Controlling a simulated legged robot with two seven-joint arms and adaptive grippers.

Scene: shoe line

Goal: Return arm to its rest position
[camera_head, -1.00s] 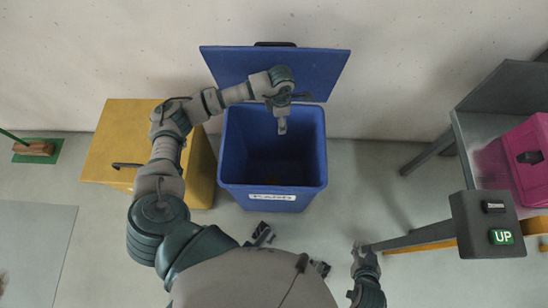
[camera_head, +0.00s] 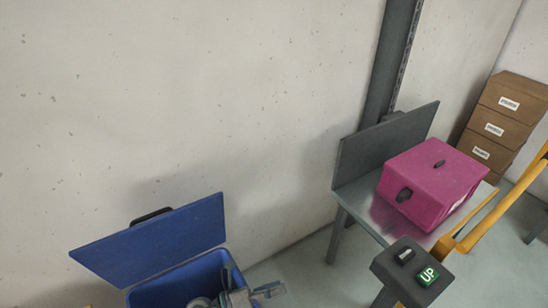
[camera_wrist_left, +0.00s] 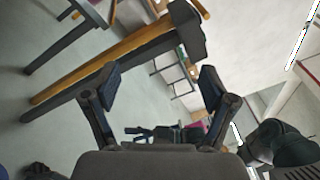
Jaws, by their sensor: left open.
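My left gripper (camera_head: 252,290) shows at the bottom edge of the head view, in front of the right side of the blue bin (camera_head: 172,287). In the left wrist view the gripper (camera_wrist_left: 155,88) has its two fingers spread wide, with nothing between them. The blue bin's lid (camera_head: 155,240) is raised. Most of the bin and my left arm are cut off by the frame's lower edge. My right gripper cannot be made out.
A grey table (camera_head: 380,218) with a pink box (camera_head: 432,185) stands to the right. A control box with a green UP button (camera_head: 428,276) is in front of it. Yellow rails (camera_head: 490,215) and brown cartons (camera_head: 502,118) are further right. Bare floor lies between bin and table.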

